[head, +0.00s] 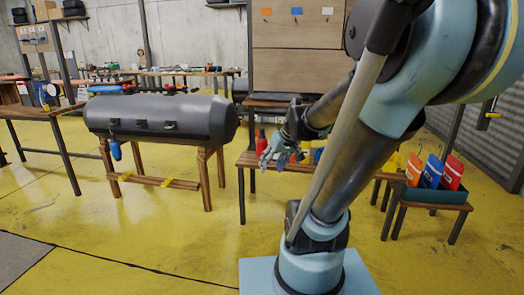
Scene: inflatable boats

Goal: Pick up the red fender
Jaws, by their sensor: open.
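A small upright red object (261,142), which looks like the red fender, stands at the left end of a low wooden bench (247,160). My gripper (277,156) is open, just right of the red object in the picture. Its fingers point down and left and overlap the bench top. I cannot tell how far apart in depth the gripper and the red object are. Nothing shows between the fingers. Part of the bench is hidden behind my arm.
A dark grey inflatable tube (160,118) lies on a wooden stand, with a blue fender (115,149) hanging below it. At right, a dark bin (436,194) holds red, blue and orange containers on a small bench. The yellow floor at front left is clear.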

